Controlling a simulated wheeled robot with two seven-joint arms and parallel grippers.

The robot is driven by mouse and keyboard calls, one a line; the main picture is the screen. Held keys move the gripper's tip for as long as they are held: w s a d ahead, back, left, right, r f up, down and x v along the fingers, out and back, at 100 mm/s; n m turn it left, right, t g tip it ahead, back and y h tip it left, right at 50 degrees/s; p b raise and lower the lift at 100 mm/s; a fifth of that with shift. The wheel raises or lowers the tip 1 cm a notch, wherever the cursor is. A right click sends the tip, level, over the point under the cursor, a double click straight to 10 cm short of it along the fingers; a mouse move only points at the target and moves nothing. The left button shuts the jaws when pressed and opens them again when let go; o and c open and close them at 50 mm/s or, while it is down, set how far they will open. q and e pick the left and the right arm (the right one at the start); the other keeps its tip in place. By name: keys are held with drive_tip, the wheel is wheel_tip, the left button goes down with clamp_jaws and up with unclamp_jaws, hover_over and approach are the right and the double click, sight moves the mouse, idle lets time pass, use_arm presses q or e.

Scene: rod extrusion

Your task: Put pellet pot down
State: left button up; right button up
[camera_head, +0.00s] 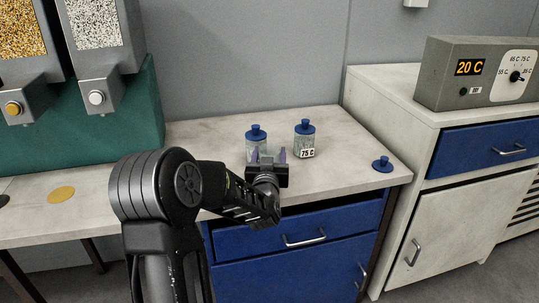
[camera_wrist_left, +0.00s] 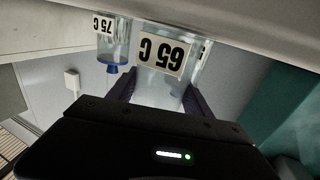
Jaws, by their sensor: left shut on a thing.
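My left gripper (camera_head: 268,156) is above the front part of the pale worktop (camera_head: 345,173). Its fingers are closed around a clear pellet pot labelled 65 C (camera_wrist_left: 163,56), which appears upside down in the left wrist view. The gripper mostly hides this pot in the head view. I see no lid on it, and I cannot tell whether its base touches the worktop. A blue-lidded pot (camera_head: 256,133) stands just behind and slightly left of the gripper. Another blue-lidded pot, labelled 75 C (camera_head: 305,139), stands to the right; it also shows in the left wrist view (camera_wrist_left: 113,47). My right gripper is not in view.
A loose blue lid (camera_head: 382,165) lies near the worktop's right edge. A control box reading 20 C (camera_head: 470,85) sits on the right cabinet. Two pellet dispensers (camera_head: 100,60) stand at the left. Worktop between the pots and the loose lid is clear.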

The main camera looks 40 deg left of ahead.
use_arm(q)
drive_tip(key=o, duration=1.2)
drive_tip(key=shift+f, duration=0.15)
drive_tip(key=o, duration=0.5)
drive_tip(key=shift+r, duration=0.2)
drive_tip(key=v, duration=1.2)
